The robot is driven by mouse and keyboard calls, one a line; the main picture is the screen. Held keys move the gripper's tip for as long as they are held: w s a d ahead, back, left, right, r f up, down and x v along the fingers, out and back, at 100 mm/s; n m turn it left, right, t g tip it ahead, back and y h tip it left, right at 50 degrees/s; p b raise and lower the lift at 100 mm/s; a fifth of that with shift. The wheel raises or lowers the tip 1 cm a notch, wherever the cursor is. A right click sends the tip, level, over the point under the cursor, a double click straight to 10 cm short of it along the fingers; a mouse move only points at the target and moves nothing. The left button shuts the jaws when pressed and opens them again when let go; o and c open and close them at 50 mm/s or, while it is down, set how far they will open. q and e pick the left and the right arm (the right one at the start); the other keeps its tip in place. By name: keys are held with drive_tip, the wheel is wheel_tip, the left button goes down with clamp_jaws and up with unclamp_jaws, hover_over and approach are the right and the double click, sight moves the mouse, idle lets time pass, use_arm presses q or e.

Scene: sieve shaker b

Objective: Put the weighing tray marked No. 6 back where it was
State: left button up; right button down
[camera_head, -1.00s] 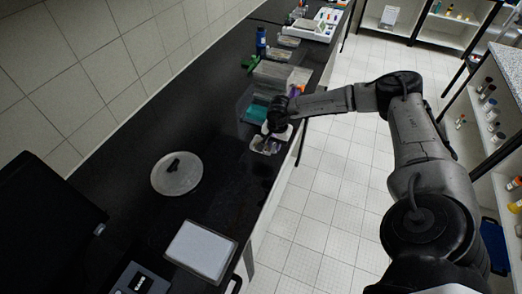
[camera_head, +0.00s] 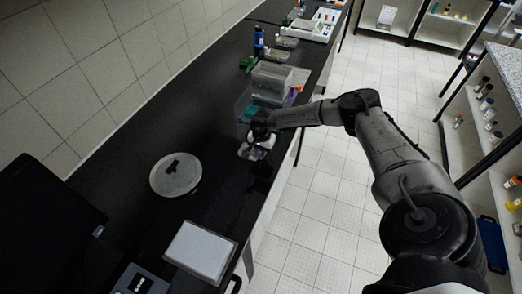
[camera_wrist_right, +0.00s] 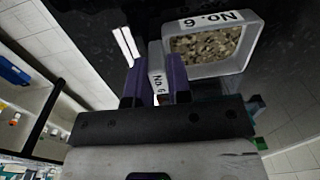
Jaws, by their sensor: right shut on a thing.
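The weighing tray marked No. 6 (camera_wrist_right: 246,50) is grey, with grey-brown grains inside and a No. 6 label on its rim. In the wrist view a second No. 6 label shows on a narrow grey part between my right gripper's purple fingers (camera_wrist_right: 154,82). The fingers are shut on this part of the tray. In the head view the right gripper (camera_head: 262,134) is over the dark bench, with the tray (camera_head: 250,153) just below it and partly hidden. I cannot tell whether the tray touches the bench. My left gripper is not in view.
A round pale disc (camera_head: 185,180) with a dark piece on it and a white-topped slab (camera_head: 201,250) are nearer on the bench. A clear box (camera_head: 272,75), a blue bottle (camera_head: 259,38) and small trays (camera_head: 286,43) stand beyond the gripper. Dark bench between disc and gripper is clear.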

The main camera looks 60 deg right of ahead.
drive_tip(key=c, duration=1.5)
unclamp_jaws()
drive_tip(key=shift+f, duration=0.1)
drive_tip(key=o, duration=0.4)
drive_tip(key=shift+o, duration=0.2)
